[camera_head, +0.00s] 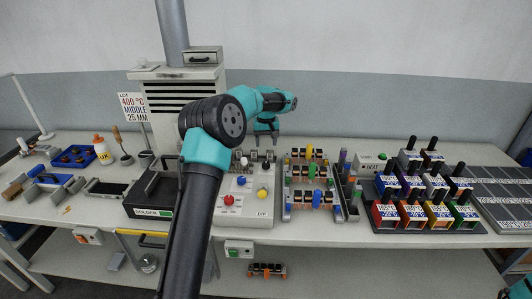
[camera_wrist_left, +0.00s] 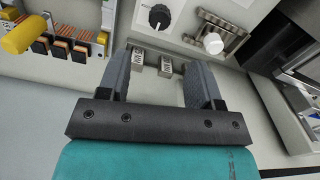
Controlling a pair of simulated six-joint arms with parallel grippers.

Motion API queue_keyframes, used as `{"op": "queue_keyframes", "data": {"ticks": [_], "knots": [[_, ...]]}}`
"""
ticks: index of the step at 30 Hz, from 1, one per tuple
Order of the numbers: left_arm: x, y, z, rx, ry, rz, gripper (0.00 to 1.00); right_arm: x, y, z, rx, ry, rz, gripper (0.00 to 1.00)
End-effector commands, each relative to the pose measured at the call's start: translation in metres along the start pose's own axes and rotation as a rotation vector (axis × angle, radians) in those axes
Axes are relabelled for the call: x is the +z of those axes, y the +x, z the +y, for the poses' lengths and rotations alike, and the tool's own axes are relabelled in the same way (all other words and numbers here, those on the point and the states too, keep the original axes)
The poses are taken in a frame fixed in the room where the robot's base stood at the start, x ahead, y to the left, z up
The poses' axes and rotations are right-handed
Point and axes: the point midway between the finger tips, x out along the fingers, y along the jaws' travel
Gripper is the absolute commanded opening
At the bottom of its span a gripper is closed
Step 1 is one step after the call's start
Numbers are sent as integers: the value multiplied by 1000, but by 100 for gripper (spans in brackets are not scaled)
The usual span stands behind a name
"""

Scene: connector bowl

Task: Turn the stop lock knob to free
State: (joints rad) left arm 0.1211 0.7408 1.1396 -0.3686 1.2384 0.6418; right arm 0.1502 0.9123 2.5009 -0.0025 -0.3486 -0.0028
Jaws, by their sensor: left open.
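A black knob with a white pointer line (camera_wrist_left: 159,17) sits on a light panel at the top of the left wrist view. A white round knob (camera_wrist_left: 213,43) sits on a metal bracket to its right. No label shows which is the stop lock knob. My left gripper (camera_head: 266,132) is open and empty above the back of the DIP control box (camera_head: 262,213). In the left wrist view its two grey fingers (camera_wrist_left: 158,85) are spread wide, apart from both knobs. My right gripper is out of view.
The control box carries red, blue, yellow and white knobs or buttons. A rack of orange and black connectors (camera_head: 310,187) stands to its right, and a black solder unit (camera_head: 153,190) to its left. Coloured bins (camera_head: 440,214) stand further right.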

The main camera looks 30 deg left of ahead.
Motion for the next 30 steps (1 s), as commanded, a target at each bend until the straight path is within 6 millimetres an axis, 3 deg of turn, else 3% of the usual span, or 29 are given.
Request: {"op": "queue_keyframes", "data": {"ticks": [6,12,30], "knots": [[0,-40,0,2,0,2,59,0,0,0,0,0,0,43],[0,-59,0,0,1,0,59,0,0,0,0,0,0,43],[2,-60,3,1,8,0,59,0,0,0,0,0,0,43]]}}
